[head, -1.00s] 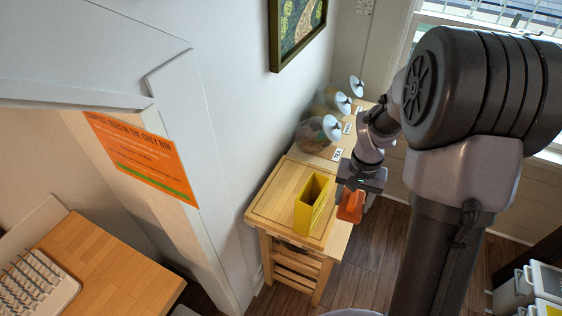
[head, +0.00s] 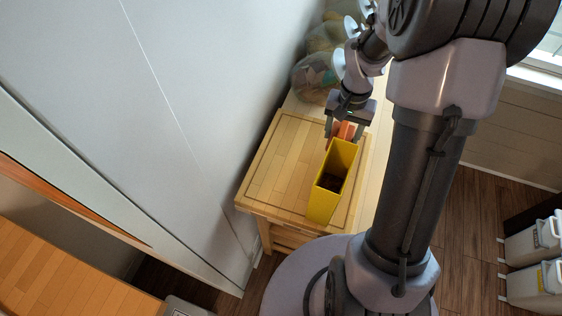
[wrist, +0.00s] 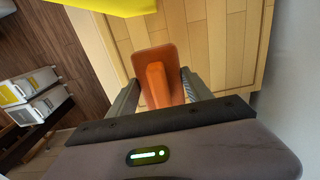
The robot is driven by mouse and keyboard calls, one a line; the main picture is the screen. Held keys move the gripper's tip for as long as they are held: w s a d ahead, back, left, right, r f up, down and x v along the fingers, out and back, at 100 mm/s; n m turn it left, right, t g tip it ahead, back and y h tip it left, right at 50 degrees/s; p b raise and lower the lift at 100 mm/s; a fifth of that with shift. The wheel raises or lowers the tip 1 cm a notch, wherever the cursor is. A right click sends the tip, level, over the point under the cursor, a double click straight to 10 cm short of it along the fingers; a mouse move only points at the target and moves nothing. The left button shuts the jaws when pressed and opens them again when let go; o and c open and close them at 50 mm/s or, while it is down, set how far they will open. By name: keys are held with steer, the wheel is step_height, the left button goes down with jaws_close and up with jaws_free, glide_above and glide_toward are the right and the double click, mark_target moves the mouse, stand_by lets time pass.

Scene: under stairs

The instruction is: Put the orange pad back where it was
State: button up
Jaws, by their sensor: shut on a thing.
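The orange pad (head: 343,130) is held between the fingers of my gripper (head: 342,134), just behind the yellow open-topped box (head: 322,205) in the head view. In the wrist view the pad (wrist: 153,62) shows a flat plate with a raised grip, and my gripper's fingers (wrist: 158,88) are shut on that grip. The pad is over the wooden table top (head: 270,165); I cannot tell whether it touches it. The yellow box stands upright on the table, its inside dark. Its edge shows at the top of the wrist view (wrist: 112,5).
Glass jars (head: 312,78) stand at the table's back, close to my wrist. The wall (head: 150,110) borders the table on the left. The left part of the table top is clear.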

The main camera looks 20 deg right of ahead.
steer(key=b, duration=0.2)
glide_above(282, 156)
steer(key=shift+d+f, duration=0.1)
steer(key=shift+f, duration=0.7)
steer(key=shift+f+b, duration=0.9)
steer(key=shift+f, duration=0.8)
steer(key=shift+f, duration=0.25)
steer(key=o, duration=1.3)
steer(key=shift+r, duration=0.1)
